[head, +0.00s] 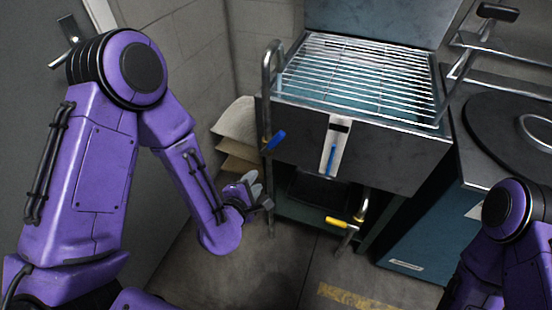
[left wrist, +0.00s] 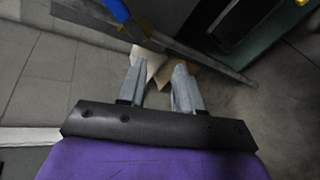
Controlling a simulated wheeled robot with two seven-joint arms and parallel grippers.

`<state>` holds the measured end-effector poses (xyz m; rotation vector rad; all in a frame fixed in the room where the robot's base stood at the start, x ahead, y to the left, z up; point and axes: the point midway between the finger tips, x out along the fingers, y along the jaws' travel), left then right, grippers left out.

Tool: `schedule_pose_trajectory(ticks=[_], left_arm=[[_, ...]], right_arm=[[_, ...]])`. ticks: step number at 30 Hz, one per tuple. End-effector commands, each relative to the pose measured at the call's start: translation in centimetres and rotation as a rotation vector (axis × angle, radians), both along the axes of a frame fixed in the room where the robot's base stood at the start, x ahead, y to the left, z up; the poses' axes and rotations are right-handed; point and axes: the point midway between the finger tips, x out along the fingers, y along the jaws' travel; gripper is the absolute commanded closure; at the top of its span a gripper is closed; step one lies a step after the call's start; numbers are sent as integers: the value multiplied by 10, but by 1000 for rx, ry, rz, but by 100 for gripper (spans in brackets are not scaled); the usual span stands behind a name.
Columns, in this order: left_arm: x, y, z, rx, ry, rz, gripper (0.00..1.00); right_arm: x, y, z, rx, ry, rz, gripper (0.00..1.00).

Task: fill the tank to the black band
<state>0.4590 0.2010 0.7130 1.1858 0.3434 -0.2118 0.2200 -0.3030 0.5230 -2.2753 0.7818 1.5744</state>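The metal tank (head: 400,155) stands at centre with a wire rack (head: 360,70) on top. Its front carries a white gauge (head: 335,148) with a black band (head: 339,127) near the top and a blue column (head: 331,160), whose top sits below the band. A pipe with a blue lever (head: 275,140) rises at the tank's left; the lever also shows in the left wrist view (left wrist: 117,10). A yellow lever (head: 338,222) is on the lower pipe. My left gripper (head: 262,193) is open and empty, below the blue lever and apart from it. My right gripper is out of view.
Folded tan and pale sacks or cards (head: 236,130) lean by the wall left of the tank. A teal unit with a round dark plate (head: 515,125) stands at the right. The floor in front is clear, with a worn yellow marking (head: 350,297).

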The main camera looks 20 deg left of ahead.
Motion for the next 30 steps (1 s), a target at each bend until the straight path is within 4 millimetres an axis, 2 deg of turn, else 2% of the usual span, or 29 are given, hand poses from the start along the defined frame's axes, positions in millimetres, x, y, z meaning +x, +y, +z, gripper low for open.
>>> schedule_pose_trajectory(ticks=[1,3,6,11,21,25,30], left_arm=[[18,-9,-4,-179,-117,41,66],[32,-18,21,-403,-238,69,66],[41,-26,47,-604,-333,78,66],[59,-29,63,-678,-363,78,66],[130,-31,62,-672,-360,79,66],[145,-31,61,-672,-358,77,66],[149,-31,60,-672,-356,79,66]], right_arm=[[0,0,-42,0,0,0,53],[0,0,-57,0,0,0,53],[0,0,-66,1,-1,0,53],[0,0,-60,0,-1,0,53],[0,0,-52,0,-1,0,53],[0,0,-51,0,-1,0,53],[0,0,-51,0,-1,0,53]])
